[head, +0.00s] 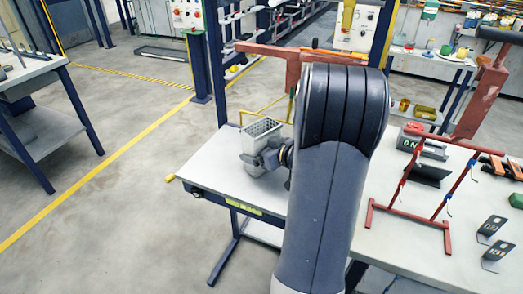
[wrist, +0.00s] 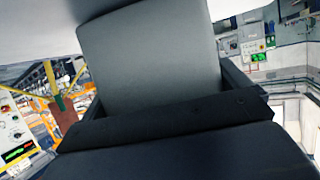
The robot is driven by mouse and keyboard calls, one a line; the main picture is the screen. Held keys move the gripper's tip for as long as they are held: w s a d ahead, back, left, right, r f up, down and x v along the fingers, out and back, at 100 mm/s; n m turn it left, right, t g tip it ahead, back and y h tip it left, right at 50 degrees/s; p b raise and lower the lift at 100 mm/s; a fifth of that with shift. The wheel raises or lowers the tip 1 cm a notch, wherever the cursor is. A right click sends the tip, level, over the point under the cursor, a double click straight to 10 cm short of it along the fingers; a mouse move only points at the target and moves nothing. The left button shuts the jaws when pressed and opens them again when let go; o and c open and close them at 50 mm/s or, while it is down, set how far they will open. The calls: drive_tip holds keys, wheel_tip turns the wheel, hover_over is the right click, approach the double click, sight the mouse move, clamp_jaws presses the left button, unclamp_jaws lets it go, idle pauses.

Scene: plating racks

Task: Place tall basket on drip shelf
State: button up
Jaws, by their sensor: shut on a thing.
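The tall basket (head: 249,143) is a pale grey box with a gridded open top, upright over the light-topped table left of my arm. My gripper (head: 268,158) is shut on its lower part, and my arm partly hides that area. I cannot tell whether the basket's bottom touches the table. In the wrist view a plain grey surface (wrist: 150,60), seemingly the basket's wall, fills the upper middle, behind the dark gripper body (wrist: 170,125). I cannot tell for sure which surface is the drip shelf.
The light-topped table (head: 215,168) has bare room left of the basket. A red-brown frame (head: 290,55) rises behind it. At right, another table holds a red rack stand (head: 410,215), dark brackets (head: 495,255) and a green piece (head: 516,200).

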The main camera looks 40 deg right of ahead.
drive_tip(key=shift+f, duration=0.1)
drive_tip(key=o, duration=0.7)
drive_tip(key=p+v, duration=0.1)
drive_tip(key=v, duration=1.1)
